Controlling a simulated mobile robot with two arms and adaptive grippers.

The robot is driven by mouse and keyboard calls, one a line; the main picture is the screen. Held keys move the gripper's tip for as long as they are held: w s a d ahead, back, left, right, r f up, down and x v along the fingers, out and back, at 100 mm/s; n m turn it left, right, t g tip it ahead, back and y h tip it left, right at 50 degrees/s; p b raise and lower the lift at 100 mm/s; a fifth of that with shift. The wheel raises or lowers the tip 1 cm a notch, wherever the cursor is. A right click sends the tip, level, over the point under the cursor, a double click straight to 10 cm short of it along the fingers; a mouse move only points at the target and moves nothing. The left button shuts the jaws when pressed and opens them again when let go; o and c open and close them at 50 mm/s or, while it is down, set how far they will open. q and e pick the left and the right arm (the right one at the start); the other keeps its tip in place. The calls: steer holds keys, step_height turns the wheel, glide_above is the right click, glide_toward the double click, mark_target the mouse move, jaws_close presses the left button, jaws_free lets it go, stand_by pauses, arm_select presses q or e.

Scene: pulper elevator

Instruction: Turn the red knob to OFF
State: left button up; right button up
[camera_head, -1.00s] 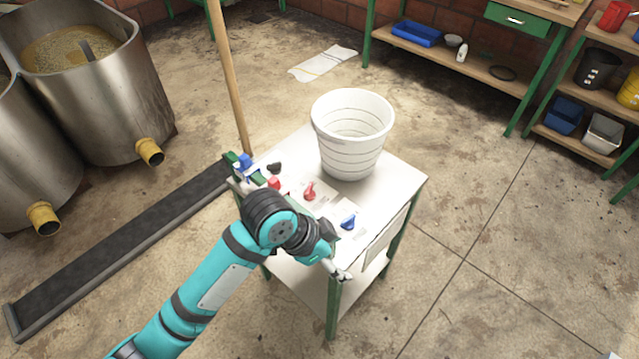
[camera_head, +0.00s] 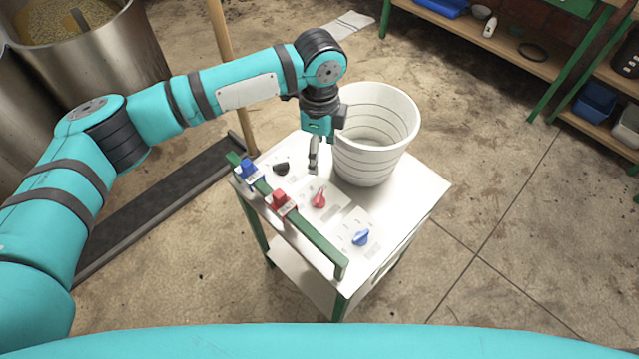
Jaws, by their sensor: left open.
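The red knob (camera_head: 319,198) sits on a pale plate on the white table top, between a black knob (camera_head: 281,168) and a blue knob (camera_head: 361,237). Its label is too small to read. My left gripper (camera_head: 313,168) points down just behind the red knob, beside the white bucket, and is open and empty. It appears apart from the red knob. My right gripper is not in view.
A white ribbed bucket (camera_head: 374,135) stands on the table (camera_head: 412,195) close to the gripper. A green rail (camera_head: 312,238) along the front edge carries a blue switch (camera_head: 248,172) and a red switch (camera_head: 284,204). A wooden pole (camera_head: 228,60) stands behind left.

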arm_select(q)
glide_above(320, 196)
step_height(320, 196, down, 4)
steer(key=f, duration=0.1)
step_height(320, 196, down, 11)
steer(key=shift+r+p, duration=0.1)
steer(key=shift+p, duration=0.55)
steer(key=shift+f, duration=0.5)
steer(key=c, duration=1.2)
steer(key=shift+o, duration=0.2)
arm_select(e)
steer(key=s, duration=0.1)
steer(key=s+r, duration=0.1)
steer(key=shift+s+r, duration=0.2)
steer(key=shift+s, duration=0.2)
